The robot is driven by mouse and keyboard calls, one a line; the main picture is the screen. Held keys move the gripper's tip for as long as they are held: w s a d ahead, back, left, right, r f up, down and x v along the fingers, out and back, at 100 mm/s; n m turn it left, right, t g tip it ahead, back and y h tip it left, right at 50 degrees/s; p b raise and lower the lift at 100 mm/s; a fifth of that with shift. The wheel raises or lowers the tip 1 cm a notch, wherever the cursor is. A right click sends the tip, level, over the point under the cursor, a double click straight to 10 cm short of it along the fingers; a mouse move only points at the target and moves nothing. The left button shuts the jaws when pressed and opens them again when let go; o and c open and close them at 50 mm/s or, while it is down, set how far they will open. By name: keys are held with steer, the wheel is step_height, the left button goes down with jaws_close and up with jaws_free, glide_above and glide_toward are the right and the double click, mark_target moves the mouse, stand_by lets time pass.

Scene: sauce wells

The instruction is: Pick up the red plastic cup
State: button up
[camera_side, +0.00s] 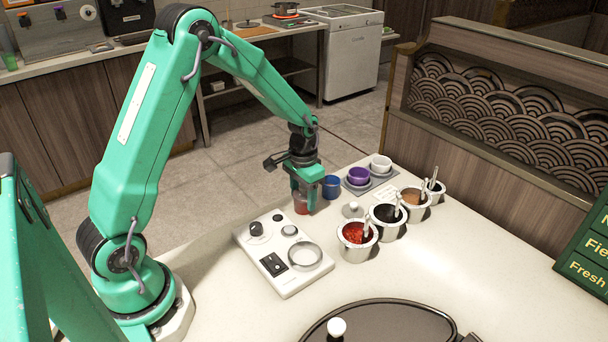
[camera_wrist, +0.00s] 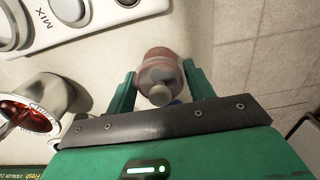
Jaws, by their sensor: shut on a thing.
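The red plastic cup (camera_side: 300,206) is at the counter's back edge, beside the white control unit. In the wrist view the cup (camera_wrist: 160,57) looks translucent pinkish red and sits between my two green fingers. My gripper (camera_side: 304,202) points down and is shut on the cup; its fingertips also show in the wrist view (camera_wrist: 160,76). The fingers hide part of the cup in the side view. I cannot tell whether the cup touches the counter.
A blue cup (camera_side: 331,186) stands close to the right of my gripper. Purple (camera_side: 358,175) and white (camera_side: 381,163) cups are beyond it. Steel sauce pots, the nearest holding red sauce (camera_side: 357,249), stand to the right. The white control unit (camera_side: 303,280) lies in front.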

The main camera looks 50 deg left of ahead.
steer(key=shift+r, duration=0.45)
step_height(320, 180, up, 3)
steer(key=shift+r, duration=0.1)
steer(key=s+d+r, duration=0.4)
steer(key=d+r, duration=0.3)
steer(key=d, duration=0.4)
steer(key=shift+s, duration=0.1)
steer(key=s+d+f, duration=0.1)
steer(key=s+d, duration=0.3)
steer(key=s, duration=0.2)
steer(key=shift+s, duration=0.4)
steer(key=shift+f, duration=0.15)
steer(key=shift+f, duration=3.1)
